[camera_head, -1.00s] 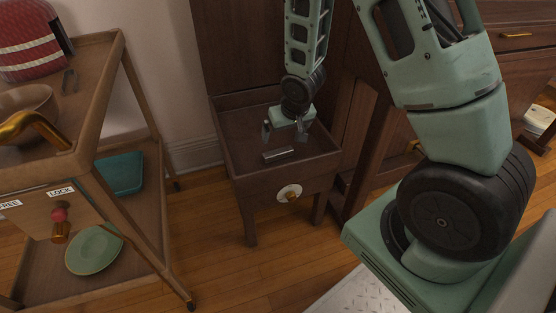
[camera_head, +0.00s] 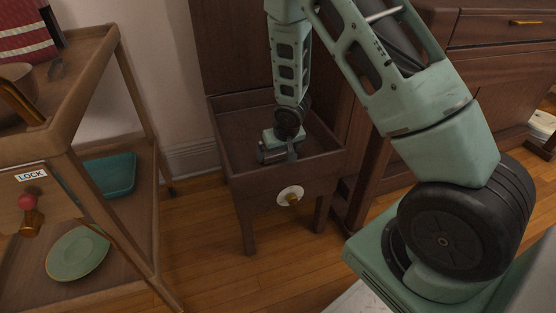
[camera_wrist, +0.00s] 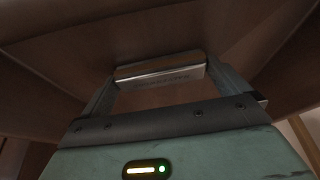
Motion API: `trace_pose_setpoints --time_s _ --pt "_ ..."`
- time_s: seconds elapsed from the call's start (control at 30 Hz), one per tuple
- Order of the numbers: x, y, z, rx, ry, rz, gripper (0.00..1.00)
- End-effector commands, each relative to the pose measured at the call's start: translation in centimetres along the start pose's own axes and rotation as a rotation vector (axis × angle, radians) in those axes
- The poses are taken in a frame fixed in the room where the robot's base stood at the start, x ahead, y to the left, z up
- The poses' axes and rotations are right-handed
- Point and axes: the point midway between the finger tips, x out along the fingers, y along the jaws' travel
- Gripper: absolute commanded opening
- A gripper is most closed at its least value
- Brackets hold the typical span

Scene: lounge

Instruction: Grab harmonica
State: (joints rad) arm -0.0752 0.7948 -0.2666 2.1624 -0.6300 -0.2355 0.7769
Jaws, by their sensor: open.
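The harmonica (camera_wrist: 160,72) is a silver bar with a brownish edge and engraved lettering, seen in the wrist view. It lies inside a dark wooden open-topped box on legs (camera_head: 245,170). My gripper (camera_head: 277,156) is down inside the box, in its front part. In the wrist view, the open fingers stand at either end of the harmonica, with it between their tips; whether they touch it is unclear. In the head view the gripper largely hides the harmonica.
The box's walls surround my gripper closely. A wooden cart (camera_head: 95,47) stands at left, with a teal tray (camera_head: 112,174) and a green plate (camera_head: 77,253) on its lower shelves. A dark wooden cabinet (camera_head: 500,75) stands at right. Wood floor is clear between cart and box.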

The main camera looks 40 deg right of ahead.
Motion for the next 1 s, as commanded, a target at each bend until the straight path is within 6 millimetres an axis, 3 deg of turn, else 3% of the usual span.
trace_pose_setpoints --time_s 0.2,0.3,0.63,1.0 --pt "0.1 0.0 -0.1 0.001 0.001 0.000 1.00" --pt "0.1 0.0 -0.1 0.001 0.001 0.000 0.72" --pt "-0.3 0.0 -0.2 0.001 0.002 -0.001 0.71" --pt "-6.6 0.0 -2.9 0.004 0.004 -0.001 0.71"
